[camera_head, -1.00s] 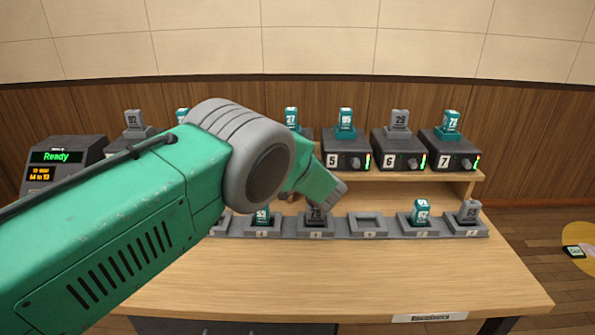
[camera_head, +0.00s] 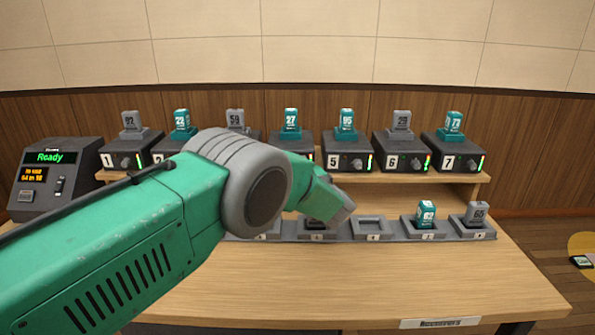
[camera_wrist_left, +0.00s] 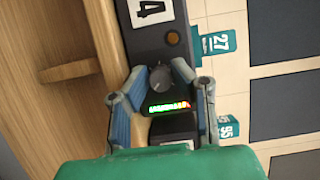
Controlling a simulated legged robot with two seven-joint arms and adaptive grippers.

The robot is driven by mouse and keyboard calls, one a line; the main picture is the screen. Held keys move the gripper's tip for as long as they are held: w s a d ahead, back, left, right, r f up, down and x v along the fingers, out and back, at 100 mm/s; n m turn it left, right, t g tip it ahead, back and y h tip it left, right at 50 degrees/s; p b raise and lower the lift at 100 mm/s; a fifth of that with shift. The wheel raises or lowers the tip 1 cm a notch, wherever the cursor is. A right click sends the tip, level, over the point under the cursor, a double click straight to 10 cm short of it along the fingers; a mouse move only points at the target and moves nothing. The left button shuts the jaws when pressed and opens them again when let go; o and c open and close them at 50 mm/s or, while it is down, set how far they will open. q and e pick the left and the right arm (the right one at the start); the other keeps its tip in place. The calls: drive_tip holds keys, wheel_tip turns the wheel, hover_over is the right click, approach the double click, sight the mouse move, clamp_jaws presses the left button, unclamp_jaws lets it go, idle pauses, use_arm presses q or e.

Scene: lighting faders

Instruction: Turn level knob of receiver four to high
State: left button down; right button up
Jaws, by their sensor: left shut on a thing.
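Receiver four (camera_wrist_left: 143,42) shows in the wrist view as a dark box with a white "4" label, turned sideways. Its round grey level knob (camera_wrist_left: 160,78) sits between the fingertips of my left gripper (camera_wrist_left: 158,73), which is shut on it. A lit bar (camera_wrist_left: 168,107) in green, yellow and red lies beside the knob. In the head view receiver four is mostly hidden behind my arm, and its teal pack 27 (camera_head: 291,120) stands above. The left fingers are hidden there. My right gripper is in neither view.
Receivers five (camera_head: 345,158), six (camera_head: 400,158) and seven (camera_head: 455,158) stand right on the shelf. A "Ready" console (camera_head: 55,175) stands left. The front desktop (camera_head: 400,280) is clear on the right.

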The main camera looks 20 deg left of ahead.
use_arm(q)
drive_tip(key=shift+w+d+r, duration=0.1)
drive_tip(key=shift+d, duration=0.15)
drive_tip(key=c, duration=1.4)
unclamp_jaws()
drive_tip(key=shift+d, duration=0.1)
